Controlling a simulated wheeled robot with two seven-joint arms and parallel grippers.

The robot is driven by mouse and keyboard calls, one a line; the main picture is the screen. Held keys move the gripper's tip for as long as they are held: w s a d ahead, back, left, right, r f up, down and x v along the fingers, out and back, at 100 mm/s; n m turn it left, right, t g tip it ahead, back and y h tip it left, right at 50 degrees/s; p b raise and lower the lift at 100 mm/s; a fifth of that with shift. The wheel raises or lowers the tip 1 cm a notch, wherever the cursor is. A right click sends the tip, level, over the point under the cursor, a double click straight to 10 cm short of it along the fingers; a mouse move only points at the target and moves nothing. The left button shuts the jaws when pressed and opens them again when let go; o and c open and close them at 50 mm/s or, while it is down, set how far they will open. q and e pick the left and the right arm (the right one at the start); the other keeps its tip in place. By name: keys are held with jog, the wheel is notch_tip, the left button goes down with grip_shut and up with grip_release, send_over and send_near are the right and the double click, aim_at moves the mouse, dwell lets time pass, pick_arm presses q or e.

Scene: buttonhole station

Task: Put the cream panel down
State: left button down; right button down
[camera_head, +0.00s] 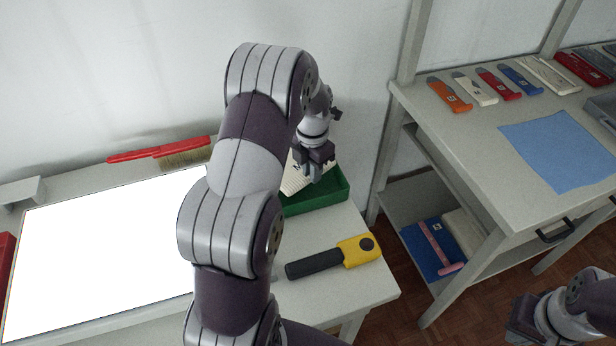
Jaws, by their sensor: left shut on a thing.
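The cream panel (293,181) shows as a small pale piece with dark marks, just left of my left gripper (316,172). My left gripper is shut on it, over the green tray (322,200) on the left table. My own arm hides much of the panel and the tray's left part. I cannot tell whether the panel touches the tray's floor. My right gripper (521,322) is at the lower right, away from both tables' tops; its fingers are too unclear to tell open from shut.
A bright white board (105,255) covers the left table's left part. A red-handled brush (180,153) lies behind it. A yellow and black tool (330,257) lies in front of the tray. The right table holds a blue cloth (562,152) and several coloured tools.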

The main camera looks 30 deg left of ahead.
aim_at(309, 189)
pick_arm(q)
jog(key=shift+w+a+f, duration=0.25)
jog(key=shift+a+f, duration=0.15)
jog(key=shift+a, duration=0.1)
jog(key=shift+f, duration=2.15)
jog(key=c, duration=1.1)
grip_release()
jog(key=shift+o, duration=0.2)
notch_tip(309, 189, up, 12)
jog(key=s+d+m, duration=0.7)
jog(key=s+m, duration=0.1)
jog(key=m, duration=0.8)
jog(key=s+d+f+m+t, duration=0.1)
jog(key=s+d+m, duration=0.6)
jog(key=m, duration=1)
jog(key=shift+s, duration=0.95)
jog(key=shift+d, duration=0.1)
